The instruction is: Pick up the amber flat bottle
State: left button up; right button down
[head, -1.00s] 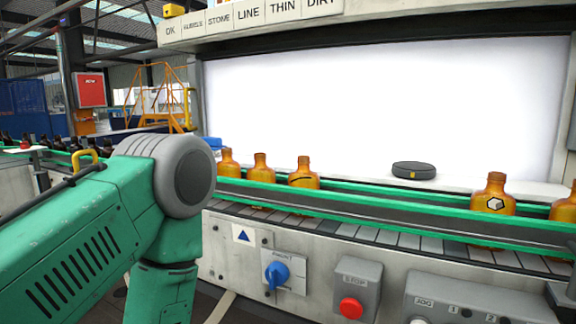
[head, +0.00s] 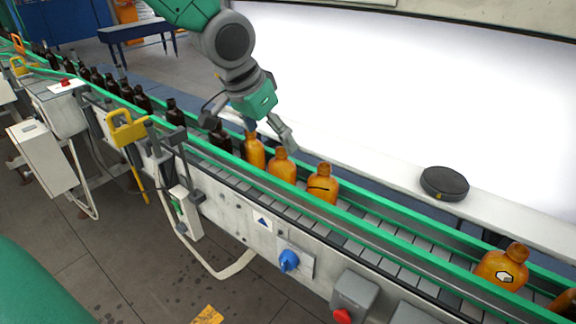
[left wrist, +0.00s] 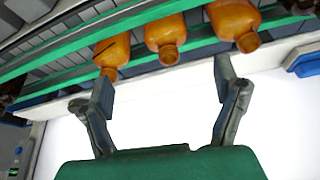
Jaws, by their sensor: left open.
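Amber bottles stand upright in a row on the conveyor: a left one (head: 254,153), a middle one (head: 282,168) and one with a dark curved line (head: 322,187). Farther right are one with a white hexagon mark (head: 500,268) and another cut by the frame edge (head: 565,303). I cannot tell which is meant by flat. My left gripper (head: 250,130) is open and empty, its fingers spread close above and behind the left group. In the left wrist view, the gripper (left wrist: 163,88) faces the lined (left wrist: 113,52), middle (left wrist: 164,38) and left (left wrist: 236,22) bottles, beyond its fingertips.
Green guide rails (head: 385,232) run along both sides of the conveyor. Dark bottles (head: 143,98) line its left part. A black round puck (head: 445,183) sits on the ledge before the bright panel (head: 400,90). A yellow clamp (head: 127,127) stands at the near side.

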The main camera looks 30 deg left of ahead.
aim_at(279, 162)
pick_arm(q)
jog(key=x, duration=0.3)
jog(key=a+x, duration=0.1)
jog(key=x, duration=0.3)
jog(key=shift+s+a+f, duration=0.1)
jog(key=shift+a, duration=0.1)
jog(key=shift+d+f, duration=0.4)
jog(key=shift+f, duration=0.35)
jog(key=x, duration=0.3)
jog(key=shift+f, duration=0.25)
jog(key=shift+w+a+f, duration=0.15)
jog(key=shift+w+f, duration=0.15)
jog(key=shift+s+a, duration=0.15)
jog(key=shift+a, duration=0.05)
jog(key=shift+c, duration=1.1)
jog(key=c, duration=1.1)
jog(key=shift+d, duration=0.2)
